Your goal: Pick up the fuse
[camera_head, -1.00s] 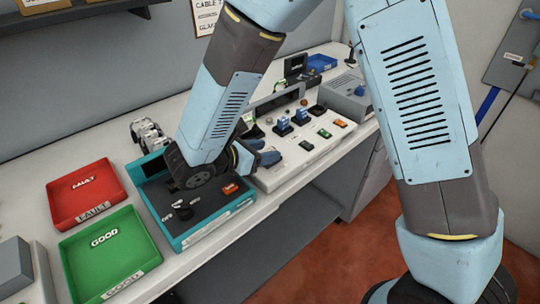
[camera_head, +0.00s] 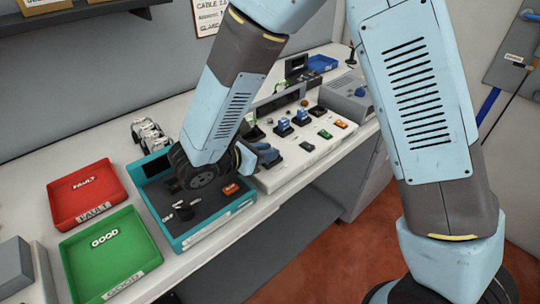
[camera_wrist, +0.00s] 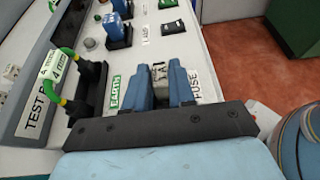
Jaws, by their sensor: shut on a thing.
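In the wrist view the fuse (camera_wrist: 160,72) is a small grey-white piece marked "1A" between my two blue fingers. My gripper (camera_wrist: 161,80) is shut on it, at the white panel beside the "FUSE" label (camera_wrist: 194,86). I cannot tell whether the fuse is seated in the panel or clear of it, as the fingers hide its lower part. In the head view my gripper (camera_head: 267,154) is low over the near left end of the white panel (camera_head: 290,165). The fuse is not discernible there.
A green-yellow test lead (camera_wrist: 70,70) stands left of the fingers. A blue switch (camera_wrist: 117,28) and a black switch (camera_wrist: 172,26) lie beyond. In the head view a teal tester (camera_head: 185,240), a green GOOD tray (camera_head: 110,255) and a red FAULT tray (camera_head: 85,195) are at left.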

